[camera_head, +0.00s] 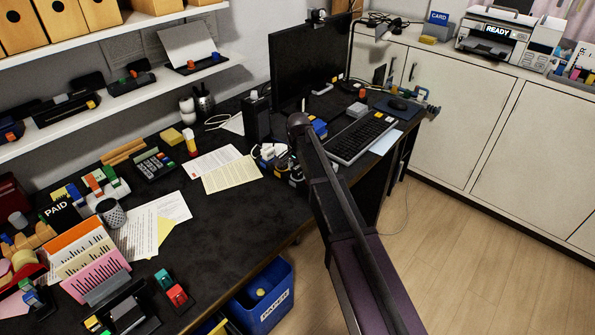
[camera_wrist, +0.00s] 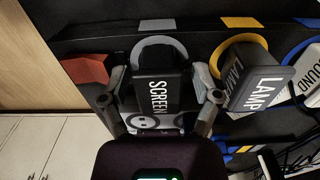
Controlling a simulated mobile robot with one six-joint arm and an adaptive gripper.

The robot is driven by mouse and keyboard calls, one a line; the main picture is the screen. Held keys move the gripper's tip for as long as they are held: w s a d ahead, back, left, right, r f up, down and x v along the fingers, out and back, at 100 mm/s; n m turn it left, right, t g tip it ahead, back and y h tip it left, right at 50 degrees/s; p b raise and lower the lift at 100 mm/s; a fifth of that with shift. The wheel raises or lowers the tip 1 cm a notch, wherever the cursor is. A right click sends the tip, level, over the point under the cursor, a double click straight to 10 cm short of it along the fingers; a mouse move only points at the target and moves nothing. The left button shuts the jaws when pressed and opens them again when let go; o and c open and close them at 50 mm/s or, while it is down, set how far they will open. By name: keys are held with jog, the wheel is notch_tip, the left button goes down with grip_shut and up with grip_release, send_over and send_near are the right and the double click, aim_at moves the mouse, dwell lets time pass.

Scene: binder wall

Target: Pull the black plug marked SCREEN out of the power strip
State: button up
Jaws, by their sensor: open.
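In the wrist view, the black plug marked SCREEN (camera_wrist: 158,97) sits in a socket of the black power strip (camera_wrist: 105,38), at a grey-marked place. My gripper (camera_wrist: 162,90) is open, with one finger on each side of this plug. I cannot tell whether the fingers touch it. The grey plug marked LAMP (camera_wrist: 252,88) is just right of the right finger. In the head view, my arm hides most of the strip area and the SCREEN plug cannot be made out.
A pale plug marked SOUND (camera_wrist: 308,72) stands beyond LAMP, with dark cables below. A red part (camera_wrist: 87,70) is left of the SCREEN plug. In the head view, a keyboard (camera_head: 362,137) and monitor (camera_head: 308,62) are close by; a blue PAPER bin (camera_head: 262,300) stands below the desk edge.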

aim_at(298, 166)
jog(key=shift+f, duration=0.1)
jog(key=shift+c, duration=0.2)
grip_shut()
dwell(0.4)
jog(key=shift+r+p, duration=1.5)
jog(key=shift+r, duration=0.05)
dwell(0.5)
jog(key=shift+r+p, duration=2.5)
